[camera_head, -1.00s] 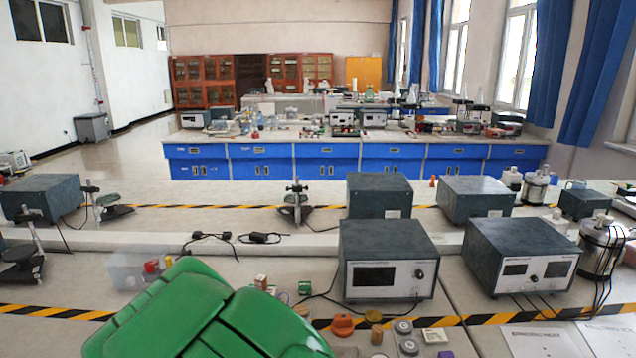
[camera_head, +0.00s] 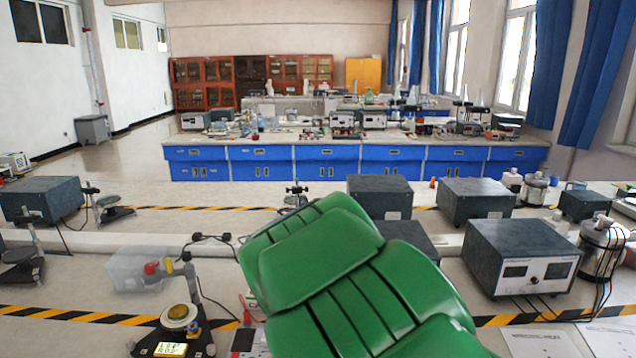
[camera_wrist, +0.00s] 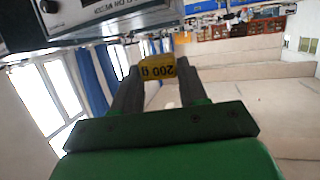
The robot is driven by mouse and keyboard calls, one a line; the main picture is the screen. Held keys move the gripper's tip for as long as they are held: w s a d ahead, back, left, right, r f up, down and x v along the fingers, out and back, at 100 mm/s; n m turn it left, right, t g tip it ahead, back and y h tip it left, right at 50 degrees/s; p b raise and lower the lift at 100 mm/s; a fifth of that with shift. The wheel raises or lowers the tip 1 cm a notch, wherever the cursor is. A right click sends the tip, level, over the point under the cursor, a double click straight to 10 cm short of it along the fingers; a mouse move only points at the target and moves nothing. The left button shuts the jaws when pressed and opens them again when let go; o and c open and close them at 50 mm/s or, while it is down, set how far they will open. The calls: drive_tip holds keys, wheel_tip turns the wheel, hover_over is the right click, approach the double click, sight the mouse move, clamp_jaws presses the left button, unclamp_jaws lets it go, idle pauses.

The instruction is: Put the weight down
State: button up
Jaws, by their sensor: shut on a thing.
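A yellow weight (camera_wrist: 158,72) marked "200 g" shows in the wrist view, its lettering upside down. My gripper (camera_wrist: 160,75) is shut on it, with a dark finger on either side. Nothing touches the weight from below in that view. In the head view my green arm covers the front middle of the bench, and the gripper and weight are hidden.
A device with a lit yellow display (camera_head: 171,349) and a round pan (camera_head: 179,317) stands at the front left, a brass-coloured piece on it. A clear box (camera_head: 135,270) is behind it. A grey meter box (camera_head: 522,257) stands right of my arm. Papers (camera_head: 540,341) lie front right.

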drive_tip(key=w+d+r, duration=0.1)
drive_tip(key=d+r, duration=0.2)
drive_tip(key=d, duration=0.5)
drive_tip(key=w+f+n+y, duration=0.3)
drive_tip(key=f+y, duration=0.1)
drive_tip(key=f, duration=1.2)
drive_tip(key=r+v, duration=0.1)
drive_tip(key=v, duration=0.5)
drive_tip(key=shift+s+a+r, duration=0.15)
drive_tip(key=shift+s+a, duration=0.05)
drive_tip(key=s+a+f, duration=0.2)
drive_tip(key=s+a, duration=0.2)
drive_tip(key=a, duration=0.8)
drive_tip(key=s+a+f, duration=0.2)
drive_tip(key=s+a, duration=0.2)
drive_tip(key=a, duration=0.8)
drive_tip(key=s+a+f, duration=0.1)
drive_tip(key=s+a, duration=0.6)
drive_tip(key=s, duration=0.3)
drive_tip(key=s+a+f, duration=0.1)
drive_tip(key=s+a, duration=0.7)
drive_tip(key=s, duration=0.2)
drive_tip(key=shift+s+a+f, duration=0.25)
drive_tip(key=shift+s+f, duration=0.05)
drive_tip(key=shift+f, duration=0.1)
